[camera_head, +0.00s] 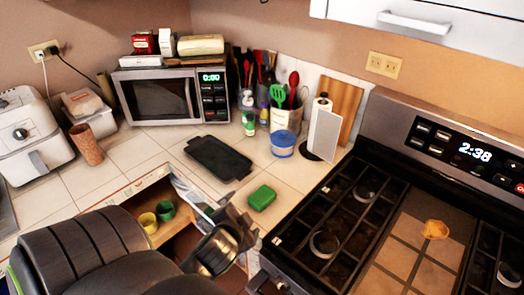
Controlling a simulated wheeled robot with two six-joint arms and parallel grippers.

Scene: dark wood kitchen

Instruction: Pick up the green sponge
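The green sponge (262,197) lies flat on the white tiled counter (235,203), near the counter's front edge and left of the stove. My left gripper (212,208) comes in from the lower left and is just left of the sponge, apart from it in the picture. Its metal parts overlap the counter's front edge. I see nothing held, but its finger opening is not clear from this angle. My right gripper is not in view.
A black tray (218,158) lies behind the sponge. The stove (345,215) is close on the right. Below the counter, an open compartment holds a yellow cup (148,222) and a green cup (166,211).

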